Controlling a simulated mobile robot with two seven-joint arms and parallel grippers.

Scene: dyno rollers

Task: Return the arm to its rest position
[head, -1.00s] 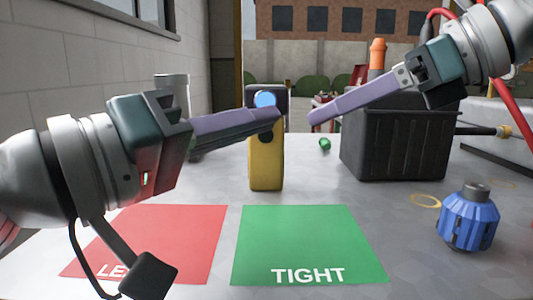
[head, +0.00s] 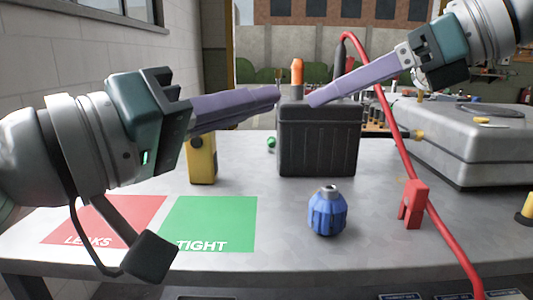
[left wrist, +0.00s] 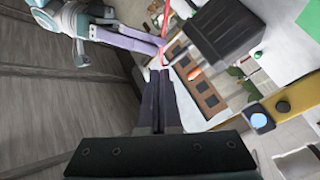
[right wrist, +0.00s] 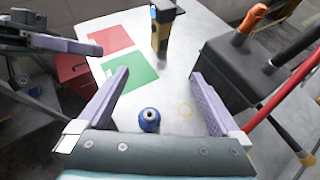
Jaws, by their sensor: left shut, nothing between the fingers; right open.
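My left gripper (head: 278,93) is raised over the left of the table, its purple fingers pointing right. It is shut and empty, and its closed fingers also show in the left wrist view (left wrist: 162,85). My right gripper (head: 312,101) is raised in front of the black box, fingers pointing down and left. In the right wrist view its fingers (right wrist: 160,85) are spread apart with nothing held. Both grippers are above the tabletop. The two fingertips look close together in the head view; I cannot tell their true distance apart.
A blue ribbed canister (head: 327,213) stands on the table (head: 290,250). Behind it are a black box (head: 318,145) and a yellow device (head: 202,160). A red mat (head: 105,215) and green mat (head: 215,215) lie left. A red hose (head: 390,125) with a red clamp (head: 412,205) runs right.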

